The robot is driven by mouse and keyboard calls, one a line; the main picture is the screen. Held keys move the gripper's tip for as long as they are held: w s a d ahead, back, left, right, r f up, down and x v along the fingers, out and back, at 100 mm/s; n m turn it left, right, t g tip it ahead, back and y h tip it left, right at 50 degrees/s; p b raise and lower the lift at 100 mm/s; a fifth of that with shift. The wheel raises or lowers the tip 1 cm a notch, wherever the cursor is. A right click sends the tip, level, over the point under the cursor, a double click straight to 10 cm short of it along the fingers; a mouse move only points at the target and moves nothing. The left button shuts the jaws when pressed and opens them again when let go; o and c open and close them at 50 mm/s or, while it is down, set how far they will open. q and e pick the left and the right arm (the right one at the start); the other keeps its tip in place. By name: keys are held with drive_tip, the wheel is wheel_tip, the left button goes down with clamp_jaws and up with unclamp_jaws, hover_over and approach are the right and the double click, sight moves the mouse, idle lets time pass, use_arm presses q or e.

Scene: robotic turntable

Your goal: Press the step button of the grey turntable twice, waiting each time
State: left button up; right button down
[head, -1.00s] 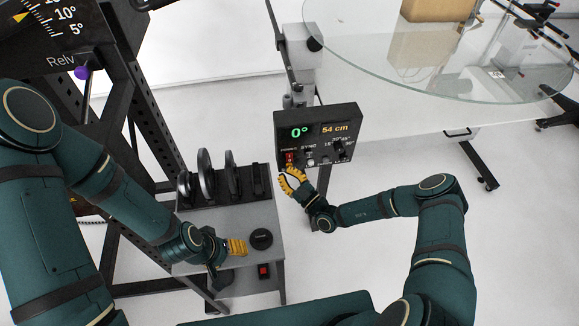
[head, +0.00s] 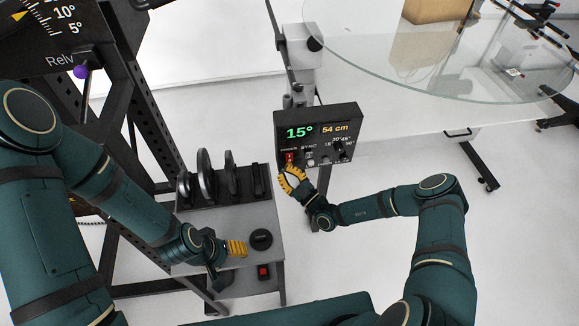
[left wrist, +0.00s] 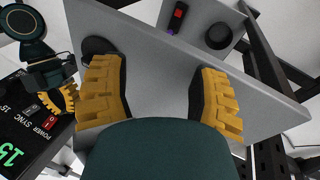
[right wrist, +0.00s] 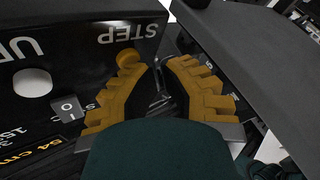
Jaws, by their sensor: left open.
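The turntable's dark control box (head: 317,135) stands centre in the head view. Its display reads 15° in green and 54 cm in orange. The clear turntable disc (head: 440,60) lies behind it. My right gripper (head: 285,175) is at the box's lower left corner. In the right wrist view its fingers (right wrist: 161,72) lean inward, tips close together, with a narrow dark gap. A round yellow button (right wrist: 127,58) shows under the STEP label by the left fingertip; contact cannot be told. My left gripper (head: 240,248) is open and empty over the small grey stand; its fingers (left wrist: 160,85) are wide apart.
The grey stand (head: 245,220) carries a black rack of discs (head: 225,180) and a round black piece (head: 261,239). A black frame with a purple-knobbed lever (head: 82,72) stands at left. A brown box (head: 435,8) is at the disc's far side.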

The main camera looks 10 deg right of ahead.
use_arm(q)
drive_tip(key=shift+r, duration=0.25)
use_arm(e)
drive_tip(key=shift+s, duration=0.75)
use_arm(q)
drive_tip(key=shift+p, duration=0.3)
use_arm(e)
drive_tip(key=shift+s, duration=0.15)
use_arm(q)
drive_tip(key=shift+r+p, duration=0.7)
drive_tip(key=shift+r, duration=0.05)
use_arm(e)
drive_tip(key=s, duration=0.4)
drive_tip(key=shift+s, duration=0.4)
idle(1.1)
